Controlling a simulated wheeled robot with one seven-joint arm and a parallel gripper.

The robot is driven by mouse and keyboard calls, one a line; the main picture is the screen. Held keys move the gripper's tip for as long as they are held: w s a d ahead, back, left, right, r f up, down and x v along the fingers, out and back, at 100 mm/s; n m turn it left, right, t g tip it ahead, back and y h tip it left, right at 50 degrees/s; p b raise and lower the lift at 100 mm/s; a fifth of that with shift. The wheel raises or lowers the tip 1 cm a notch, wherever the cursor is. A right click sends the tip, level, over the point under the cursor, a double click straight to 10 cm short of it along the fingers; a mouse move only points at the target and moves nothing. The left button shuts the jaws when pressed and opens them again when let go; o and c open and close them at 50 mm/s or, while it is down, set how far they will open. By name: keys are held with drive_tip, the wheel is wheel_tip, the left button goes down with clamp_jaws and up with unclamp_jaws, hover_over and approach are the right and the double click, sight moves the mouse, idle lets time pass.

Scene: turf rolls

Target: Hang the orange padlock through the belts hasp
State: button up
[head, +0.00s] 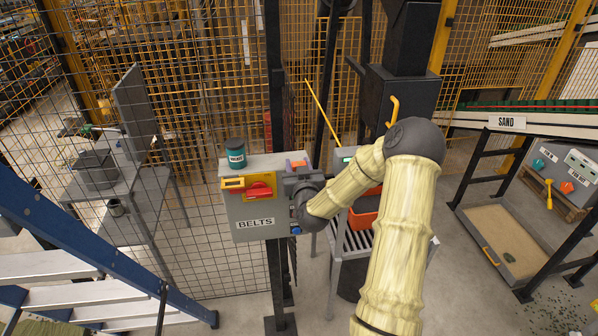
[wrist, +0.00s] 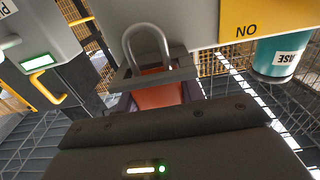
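The grey box marked BELTS (head: 258,213) stands left of centre in the head view, with a yellow plate and red switch handle (head: 259,190) on its front. My gripper (head: 296,167) is at the box's right side. In the wrist view it (wrist: 157,98) is shut on the orange padlock (wrist: 160,96), whose sides touch purple finger parts. The steel shackle (wrist: 149,42) points away from my palm, beside the box. A grey frame (wrist: 180,75) crosses between shackle and body. I cannot tell the hasp clearly or whether the shackle passes through it.
A teal jar (head: 236,153) stands on top of the box. A red-orange bin (head: 361,224) on a slatted stand lies behind my arm. Mesh fencing (head: 215,120) is behind the box. A blue ladder (head: 95,250) fills the lower left.

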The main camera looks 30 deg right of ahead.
drive_tip(key=c, duration=0.4)
drive_tip(key=shift+d+r, duration=0.1)
drive_tip(key=shift+r, duration=0.45)
wheel_tip(320, 180, up, 9)
drive_tip(key=b, duration=0.2)
drive_tip(key=shift+b, duration=0.3)
